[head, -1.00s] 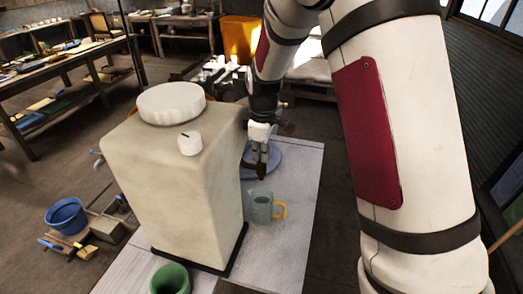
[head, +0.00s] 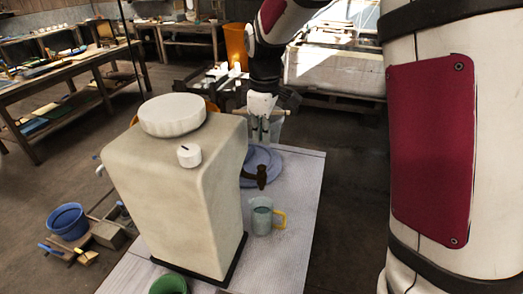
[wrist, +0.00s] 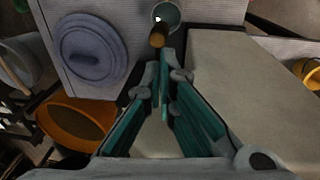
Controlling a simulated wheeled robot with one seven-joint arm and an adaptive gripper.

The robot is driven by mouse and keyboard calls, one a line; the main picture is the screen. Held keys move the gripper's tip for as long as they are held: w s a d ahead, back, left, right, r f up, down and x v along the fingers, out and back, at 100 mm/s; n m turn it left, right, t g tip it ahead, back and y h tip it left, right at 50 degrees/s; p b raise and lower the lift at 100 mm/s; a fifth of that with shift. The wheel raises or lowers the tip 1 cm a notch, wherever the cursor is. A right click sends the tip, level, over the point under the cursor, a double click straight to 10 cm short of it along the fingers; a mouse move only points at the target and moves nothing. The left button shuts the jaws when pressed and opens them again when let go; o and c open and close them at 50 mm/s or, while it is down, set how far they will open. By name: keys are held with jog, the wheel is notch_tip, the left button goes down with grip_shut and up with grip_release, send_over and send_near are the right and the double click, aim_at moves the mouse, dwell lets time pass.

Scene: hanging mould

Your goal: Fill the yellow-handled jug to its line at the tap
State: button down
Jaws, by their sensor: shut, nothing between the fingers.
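The jug (head: 261,217) is grey-green and translucent with a yellow handle (head: 281,219). It stands upright on the pale mat, right of a big cream container (head: 180,205). A brown tap (head: 262,178) sticks out from the container's right side, behind the jug in the head view. In the wrist view the tap's brown end (wrist: 158,38) overlaps the jug's round mouth (wrist: 170,13). The jug's fill level and line cannot be made out. My gripper (head: 260,138) is shut and empty, above and behind the tap; its teal fingers (wrist: 163,75) meet in the wrist view.
A round blue lid (wrist: 88,55) lies on the mat (head: 300,180) behind the tap. An orange bucket (wrist: 75,125) is beyond the mat's edge. A green cup (head: 170,284) is in front of the container. The mat right of the jug is clear.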

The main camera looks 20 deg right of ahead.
jog(key=shift+s+r, duration=0.15)
jog(key=shift+r, duration=1.25)
jog(key=s+d+r+m+t, duration=0.15)
jog(key=s+r+m, duration=0.35)
jog(key=s+r, duration=0.5)
jog(key=s+f+m+t, duration=0.2)
jog(key=s+m, duration=0.4)
jog(key=s, duration=1.1)
jog(key=shift+d+f+t, duration=0.15)
jog(key=shift+t, duration=0.2)
jog(key=shift+s, duration=0.1)
